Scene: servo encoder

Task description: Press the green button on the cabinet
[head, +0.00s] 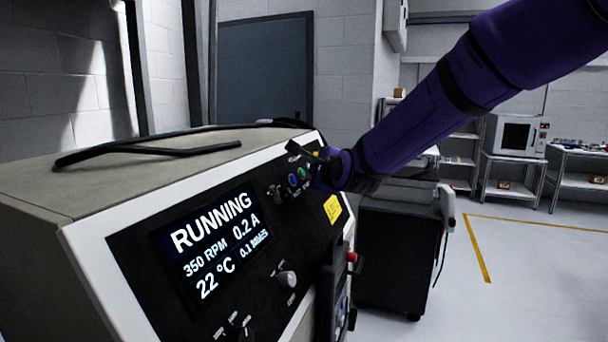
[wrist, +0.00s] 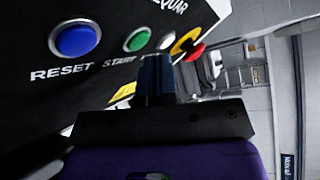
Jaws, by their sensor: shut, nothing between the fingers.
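The green button (wrist: 137,40), labelled START, is on the cabinet's dark sloping front panel. It sits between a blue RESET button (wrist: 75,40) and a white button (wrist: 167,41). In the head view the green button (head: 303,173) shows just left of my gripper (head: 322,162). My gripper (wrist: 155,62) is shut and empty in the wrist view. Its fingertips appear just below the gap between the green and white buttons, partly covering the labels. The green button's face is uncovered. I cannot tell whether the tips touch the panel. The cabinet (head: 85,172) display reads RUNNING.
A red mushroom knob on a yellow base (wrist: 188,45) is right of the white button. Knobs (head: 287,279) and a yellow label (head: 333,208) are on the panel. A dark wheeled unit (head: 395,250) stands right of the cabinet. Open floor lies farther right.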

